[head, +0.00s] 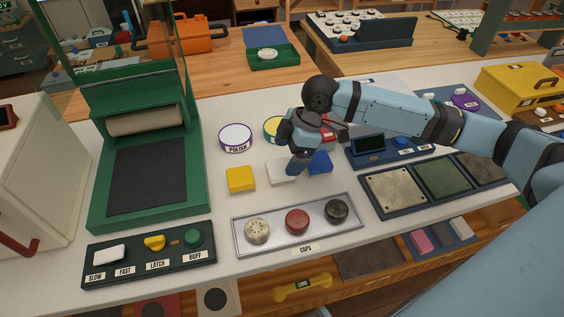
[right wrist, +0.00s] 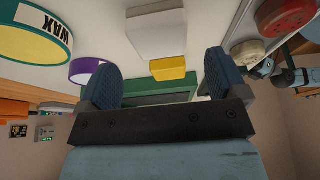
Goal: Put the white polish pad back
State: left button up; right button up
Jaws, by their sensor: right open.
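The white polish pad (head: 283,173) lies flat on the white bench between a yellow block (head: 240,179) and a blue block (head: 320,163). My right gripper (head: 298,163) is over the right end of the pad and hides part of it. In the right wrist view, the two fingers of the right gripper (right wrist: 162,78) stand wide apart with nothing between them. The white pad (right wrist: 157,32) shows beyond the fingertips, with the yellow block (right wrist: 168,68) behind it. My left gripper is not in view.
A tray of caps (head: 298,237) lies in front of the pad. The polish tin (head: 236,137) and wax tin (head: 273,128) stand behind. A green machine (head: 150,165) is at left; a dark tray of plates (head: 430,186) is at right.

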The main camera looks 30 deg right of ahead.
jog(key=v, duration=0.6)
jog(key=shift+r+p, duration=0.4)
jog(key=shift+d, duration=0.15)
